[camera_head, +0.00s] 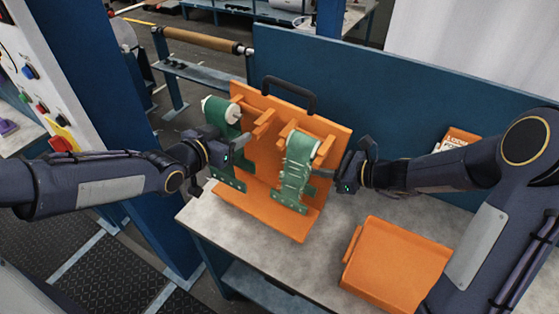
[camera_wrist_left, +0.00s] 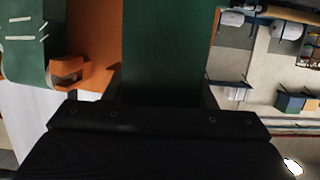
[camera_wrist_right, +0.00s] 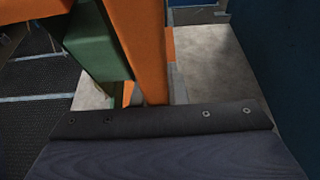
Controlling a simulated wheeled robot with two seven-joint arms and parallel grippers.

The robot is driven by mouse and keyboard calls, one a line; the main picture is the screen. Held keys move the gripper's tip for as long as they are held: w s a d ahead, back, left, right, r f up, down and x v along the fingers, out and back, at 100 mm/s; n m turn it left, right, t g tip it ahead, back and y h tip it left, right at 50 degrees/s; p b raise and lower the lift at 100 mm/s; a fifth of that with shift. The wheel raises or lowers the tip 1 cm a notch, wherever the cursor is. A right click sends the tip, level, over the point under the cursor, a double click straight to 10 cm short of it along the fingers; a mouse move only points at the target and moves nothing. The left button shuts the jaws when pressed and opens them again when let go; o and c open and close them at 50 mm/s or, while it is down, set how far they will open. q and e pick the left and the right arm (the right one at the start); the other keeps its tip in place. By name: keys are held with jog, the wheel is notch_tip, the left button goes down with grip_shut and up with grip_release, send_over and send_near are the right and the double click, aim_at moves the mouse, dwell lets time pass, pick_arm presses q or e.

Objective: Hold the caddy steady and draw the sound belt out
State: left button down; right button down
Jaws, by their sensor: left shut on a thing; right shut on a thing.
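The orange caddy (camera_head: 262,170) with a black handle stands upright on the table, carrying two green belts on white rolls. The left belt (camera_head: 222,112) looks smooth and sound; it fills the middle of the left wrist view (camera_wrist_left: 165,50). The right belt (camera_head: 297,170) has white frayed marks and also shows in the left wrist view (camera_wrist_left: 25,45). My left gripper (camera_head: 236,148) is shut on the sound belt, which partly hides behind it. My right gripper (camera_head: 328,173) is shut on the caddy's right edge, seen as an orange panel in the right wrist view (camera_wrist_right: 140,45).
An orange box-like piece (camera_head: 396,262) lies on the grey table (camera_head: 325,240) at the front right. A blue panel (camera_head: 400,110) stands behind the caddy. An orange and white booklet (camera_head: 458,140) is at the back right. A control panel (camera_head: 45,90) stands at the left.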

pick_arm(q)
jog(key=shift+w+a+r, duration=0.2)
jog(key=shift+a+r, duration=0.05)
jog(key=shift+r, duration=0.05)
pick_arm(e)
jog(key=shift+d+f, duration=0.25)
jog(key=c, duration=1.7)
grip_release()
pick_arm(q)
jog(key=shift+s+d+f, duration=0.1)
jog(key=shift+f, duration=0.05)
pick_arm(e)
jog(key=o, duration=0.3)
jog(key=shift+a+r, duration=0.15)
jog(key=shift+o, duration=0.2)
jog(key=v, duration=0.8)
pick_arm(q)
jog(key=shift+s+f, duration=0.1)
jog(key=shift+s, duration=0.05)
pick_arm(e)
jog(key=shift+s, duration=0.1)
